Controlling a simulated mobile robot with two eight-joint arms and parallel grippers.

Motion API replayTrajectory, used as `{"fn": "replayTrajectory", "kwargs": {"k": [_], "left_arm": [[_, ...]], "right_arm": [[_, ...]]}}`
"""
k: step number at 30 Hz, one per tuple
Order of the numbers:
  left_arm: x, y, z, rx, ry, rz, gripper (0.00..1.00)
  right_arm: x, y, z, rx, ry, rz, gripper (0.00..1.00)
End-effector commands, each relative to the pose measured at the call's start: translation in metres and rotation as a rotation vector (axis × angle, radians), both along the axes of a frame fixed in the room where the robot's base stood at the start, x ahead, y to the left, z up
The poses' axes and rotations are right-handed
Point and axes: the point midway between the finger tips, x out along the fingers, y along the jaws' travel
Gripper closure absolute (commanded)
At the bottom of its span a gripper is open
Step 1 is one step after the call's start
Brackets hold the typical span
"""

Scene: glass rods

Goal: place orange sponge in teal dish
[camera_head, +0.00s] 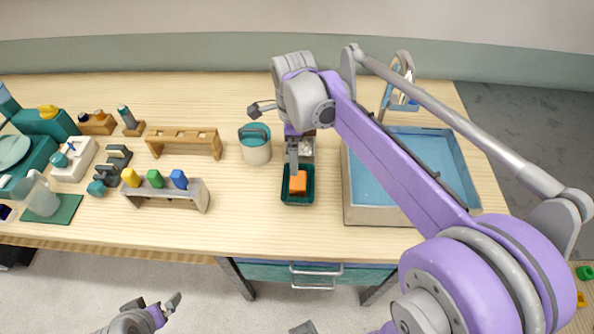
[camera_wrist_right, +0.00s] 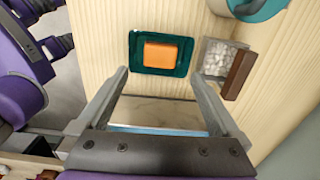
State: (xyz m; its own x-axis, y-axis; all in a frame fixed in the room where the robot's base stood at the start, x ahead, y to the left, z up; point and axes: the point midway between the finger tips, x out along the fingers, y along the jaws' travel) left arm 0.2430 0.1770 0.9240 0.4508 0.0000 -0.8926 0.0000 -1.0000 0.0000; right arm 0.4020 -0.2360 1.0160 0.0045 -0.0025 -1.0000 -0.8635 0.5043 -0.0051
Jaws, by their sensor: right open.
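The orange sponge (camera_head: 298,183) lies in the teal dish (camera_head: 298,201), a small rectangular tray on the counter left of the sink. In the right wrist view the sponge (camera_wrist_right: 167,53) lies inside the rim of the dish (camera_wrist_right: 137,63), with a dark gap around it. My right gripper (camera_wrist_right: 158,76) is open and empty, its fingers apart and clear of the sponge. In the head view my right gripper (camera_head: 293,160) is over the back edge of the dish and partly covers it. My left gripper (camera_head: 155,302) is low in front of the counter; its jaw opening is unclear.
A box of white pebbles (camera_wrist_right: 216,58) with a brown block stands close to the dish. A teal-lidded canister (camera_head: 256,150) stands behind left, the blue sink basin (camera_head: 350,213) to the right. A rack with coloured pegs (camera_head: 187,203) is further left. Counter in front of the dish is clear.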

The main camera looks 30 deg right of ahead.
Motion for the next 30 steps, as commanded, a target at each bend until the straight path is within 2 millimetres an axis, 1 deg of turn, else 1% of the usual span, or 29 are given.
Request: {"fn": "replayTrajectory", "kwargs": {"k": [2, 5, 8, 9, 11, 12, 15, 18, 21, 24, 27, 30], "left_arm": [[0.000, 0.000, 0.000, 0.000, 0.000, 0.000, 0.00], [0.000, 0.000, 0.000, 0.000, 0.000, 0.000, 0.00], [0.000, 0.000, 0.000, 0.000, 0.000, 0.000, 0.00], [0.000, 0.000, 0.000, 0.000, 0.000, 0.000, 0.00], [0.000, 0.000, 0.000, 0.000, 0.000, 0.000, 0.00], [0.000, 0.000, 0.000, 0.000, 0.000, 0.000, 0.00], [0.000, 0.000, 0.000, 0.000, 0.000, 0.000, 0.00], [0.000, 0.000, 0.000, 0.000, 0.000, 0.000, 0.00], [0.000, 0.000, 0.000, 0.000, 0.000, 0.000, 0.00], [0.000, 0.000, 0.000, 0.000, 0.000, 0.000, 0.00], [0.000, 0.000, 0.000, 0.000, 0.000, 0.000, 0.00], [0.000, 0.000, 0.000, 0.000, 0.000, 0.000, 0.00]], "right_arm": [[-0.009, 0.004, 0.000, -0.003, -0.019, 0.089, 0.00], [-0.028, 0.013, -0.005, -0.021, -0.068, 0.318, 0.00], [-0.054, 0.024, -0.016, -0.060, -0.133, 0.642, 0.00], [-0.065, 0.029, -0.021, -0.085, -0.159, 0.781, 0.00], [-0.081, 0.035, -0.030, -0.126, -0.193, 0.989, 0.00], [-0.092, 0.039, -0.037, -0.160, -0.213, 1.126, 0.00], [-0.117, 0.047, -0.054, -0.254, -0.254, 1.447, 0.00], [-0.137, 0.053, -0.070, -0.348, -0.274, 1.712, 0.00], [-0.150, 0.056, -0.083, -0.425, -0.279, 1.901, 0.00], [-0.158, 0.058, -0.090, -0.474, -0.278, 2.009, 0.00], [-0.160, 0.059, -0.092, -0.493, -0.276, 2.051, 0.00], [-0.160, 0.059, -0.092, -0.495, -0.276, 2.057, 0.00]]}}
